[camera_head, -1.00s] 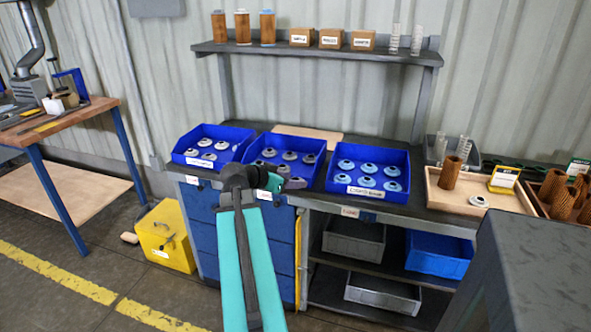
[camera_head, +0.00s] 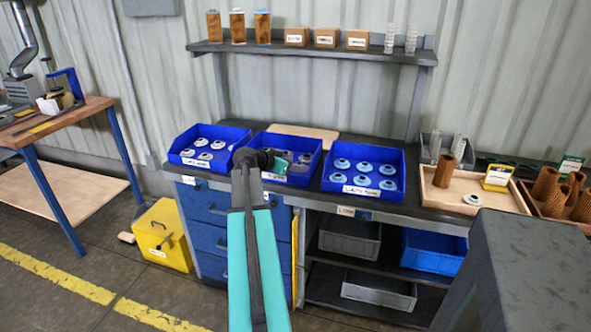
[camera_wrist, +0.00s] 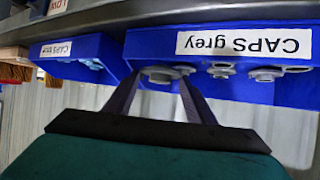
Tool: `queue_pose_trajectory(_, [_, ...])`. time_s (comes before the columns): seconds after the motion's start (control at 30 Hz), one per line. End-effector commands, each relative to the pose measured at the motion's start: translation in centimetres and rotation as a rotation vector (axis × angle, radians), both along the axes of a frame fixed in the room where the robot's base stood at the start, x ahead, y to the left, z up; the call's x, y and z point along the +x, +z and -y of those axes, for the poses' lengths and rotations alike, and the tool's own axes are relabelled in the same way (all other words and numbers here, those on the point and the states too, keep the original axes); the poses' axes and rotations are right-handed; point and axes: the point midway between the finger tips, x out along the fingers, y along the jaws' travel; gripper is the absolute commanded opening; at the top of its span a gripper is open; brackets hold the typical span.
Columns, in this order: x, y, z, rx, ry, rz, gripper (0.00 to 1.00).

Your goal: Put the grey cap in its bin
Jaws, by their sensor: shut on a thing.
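My gripper (camera_head: 284,161) is over the middle blue bin (camera_head: 306,179) in the head view, at the end of my teal arm. In the wrist view, which is upside down, my fingers (camera_wrist: 160,85) are closed on a grey cap (camera_wrist: 159,75). The bin behind it (camera_wrist: 292,92) carries the label "CAPS grey" (camera_wrist: 243,44) and holds several grey caps (camera_wrist: 221,71). The held cap is at this bin; whether it touches the caps inside cannot be told. In the head view my gripper hides part of the bin and most of the held cap.
A left bin (camera_head: 240,137) holds pale caps, and a right bin (camera_head: 398,178) holds blue caps. A wooden tray (camera_head: 500,197) with a brown cartridge and a loose cap stands further right. A shelf (camera_head: 330,50) runs above. A dark grey block (camera_head: 530,260) stands at front right.

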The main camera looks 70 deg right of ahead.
Motion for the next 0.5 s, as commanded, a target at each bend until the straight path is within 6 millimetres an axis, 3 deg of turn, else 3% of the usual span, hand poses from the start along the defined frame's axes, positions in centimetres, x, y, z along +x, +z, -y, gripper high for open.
queue_pose_trajectory(0.2, [0.4, -0.2, 2.5, 0.000, -0.001, 0.000, 0.29])
queue_pose_trajectory(0.5, [0.5, -0.3, 3.3, 0.000, 0.000, 0.000, 0.29])
